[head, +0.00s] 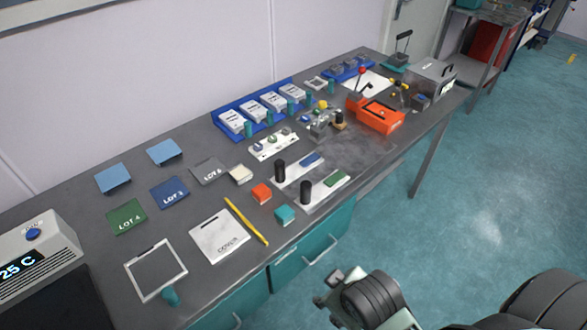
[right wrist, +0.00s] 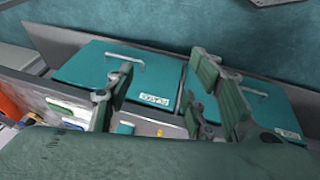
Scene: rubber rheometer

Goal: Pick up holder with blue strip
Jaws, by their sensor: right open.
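The holder with the blue strip (head: 293,173) is a flat white plate on the bench in the head view. It carries an upright black cylinder (head: 279,170) at its left end and a blue strip (head: 311,159) at its right. A similar holder with a green strip (head: 318,198) lies just in front of it, nearer the bench edge. My right gripper (head: 329,287) is below and in front of the bench edge, well apart from both holders. In the right wrist view its fingers (right wrist: 163,90) are spread, with nothing between them. My left gripper is not in view.
An orange block (head: 262,193) and a teal block (head: 285,215) sit left of the holders. A yellow pencil-like stick (head: 246,222) lies further left. An orange device (head: 376,115) stands behind right. Teal drawers (head: 303,256) with handles are under the bench edge.

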